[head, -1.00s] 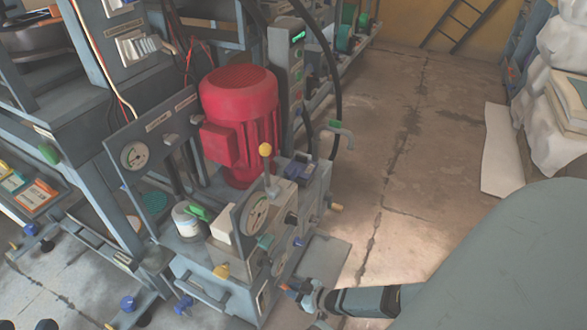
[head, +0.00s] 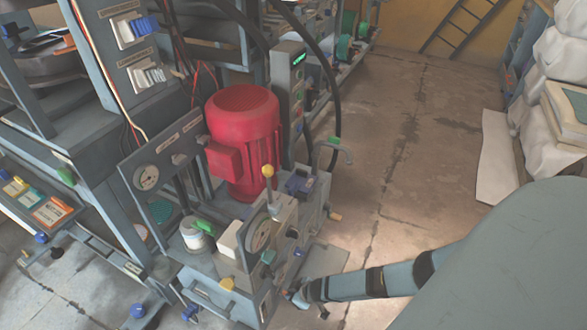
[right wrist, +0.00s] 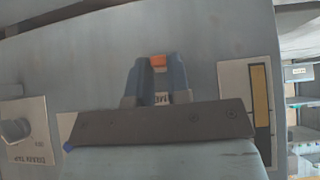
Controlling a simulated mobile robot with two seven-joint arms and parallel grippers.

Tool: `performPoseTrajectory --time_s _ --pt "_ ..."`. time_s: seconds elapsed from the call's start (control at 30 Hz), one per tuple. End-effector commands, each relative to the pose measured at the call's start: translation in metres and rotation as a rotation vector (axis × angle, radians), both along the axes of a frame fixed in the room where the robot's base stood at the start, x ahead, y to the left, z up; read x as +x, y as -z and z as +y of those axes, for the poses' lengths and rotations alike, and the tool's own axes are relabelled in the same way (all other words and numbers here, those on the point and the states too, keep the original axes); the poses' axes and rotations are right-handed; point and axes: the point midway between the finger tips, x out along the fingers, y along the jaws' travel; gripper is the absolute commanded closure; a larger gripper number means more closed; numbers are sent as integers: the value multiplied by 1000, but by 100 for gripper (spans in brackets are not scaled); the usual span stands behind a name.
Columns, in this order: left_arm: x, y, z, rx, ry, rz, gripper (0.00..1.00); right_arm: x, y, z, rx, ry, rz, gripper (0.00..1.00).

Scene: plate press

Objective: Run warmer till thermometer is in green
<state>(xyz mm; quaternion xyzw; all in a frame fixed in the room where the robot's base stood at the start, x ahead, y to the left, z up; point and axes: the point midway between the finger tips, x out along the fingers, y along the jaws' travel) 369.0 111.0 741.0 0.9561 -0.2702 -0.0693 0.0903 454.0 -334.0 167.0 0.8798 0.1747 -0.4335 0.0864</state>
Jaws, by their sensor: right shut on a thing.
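My right gripper (head: 293,297) is at the side face of the grey press cabinet (head: 215,285), low in the head view. In the right wrist view its two dark fingers (right wrist: 157,80) are shut on a small orange part (right wrist: 158,62) on the grey panel. A label behind the fingers is mostly hidden. To the right of them is a plate with an upright yellow-brown strip (right wrist: 261,97); I cannot tell whether it is the thermometer, and no green shows on it. My left gripper is not in view.
A knob (right wrist: 15,130) beside a drain tap label is left of the fingers in the wrist view. A red motor (head: 243,140), a round gauge (head: 262,235) and a yellow-knobbed lever (head: 268,171) stand on the press. Open floor (head: 410,150) lies to the right.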

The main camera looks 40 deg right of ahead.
Motion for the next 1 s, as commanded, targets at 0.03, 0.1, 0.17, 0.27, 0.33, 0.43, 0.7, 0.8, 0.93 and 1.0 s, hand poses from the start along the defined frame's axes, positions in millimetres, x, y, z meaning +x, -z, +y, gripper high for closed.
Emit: performPoseTrajectory --time_s 0.03,0.1,0.17,0.27,0.33,0.43,0.7,0.8,0.93,1.0 --pt "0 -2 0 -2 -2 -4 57 2 -3 0 -8 -4 16 100" --pt "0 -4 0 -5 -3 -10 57 2 -4 0 -18 -2 39 100" --pt "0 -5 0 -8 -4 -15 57 3 -4 0 -25 -2 57 100" --pt "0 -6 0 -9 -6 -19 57 3 -4 0 -32 -1 76 100" --pt "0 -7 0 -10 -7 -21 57 2 -4 1 -35 0 85 100" --pt "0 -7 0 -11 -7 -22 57 2 -4 1 -37 0 90 100" --pt "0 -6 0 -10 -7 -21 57 2 -4 1 -37 -1 91 100" --pt "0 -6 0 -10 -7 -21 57 2 -4 1 -37 -1 91 72" --pt "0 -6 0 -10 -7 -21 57 2 -4 1 -37 -1 91 57" --pt "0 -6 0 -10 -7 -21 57 2 -4 1 -37 -1 91 57"
